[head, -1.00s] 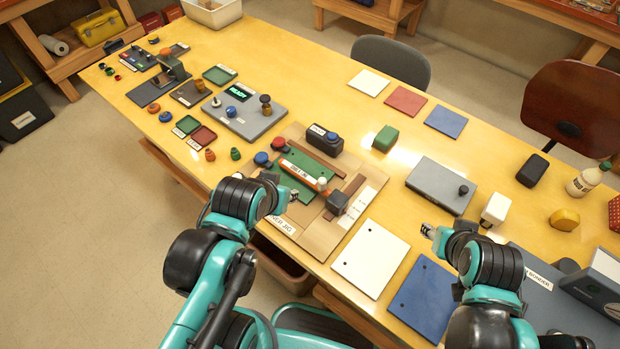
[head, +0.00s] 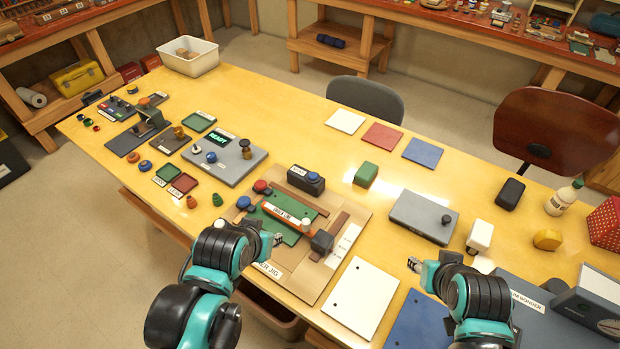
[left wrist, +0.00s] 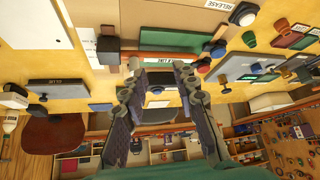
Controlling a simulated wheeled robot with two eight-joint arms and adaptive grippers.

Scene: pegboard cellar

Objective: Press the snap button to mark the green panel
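A dark box with a blue button (head: 313,176) and a small white label, too small to read surely, stands at the back of a wooden jig board (head: 318,285). In the left wrist view a dark box with a blue button (left wrist: 157,90) shows beyond the fingers. The green panel (head: 287,234) lies on the jig, partly covered by an orange bar (head: 287,216); the panel also shows in the left wrist view (left wrist: 175,40). My left gripper (head: 277,239) is over the jig's front left part, open and empty (left wrist: 156,68). My right gripper (head: 413,265) is right of the jig; its fingers are too small to judge.
Red (head: 261,187) and blue (head: 243,203) knobs stand at the jig's left. A dark block (head: 321,242) is at the bar's right end. A white sheet (head: 362,297) and a grey box (head: 424,216) lie to the right. A grey READY console (head: 225,163) is to the left.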

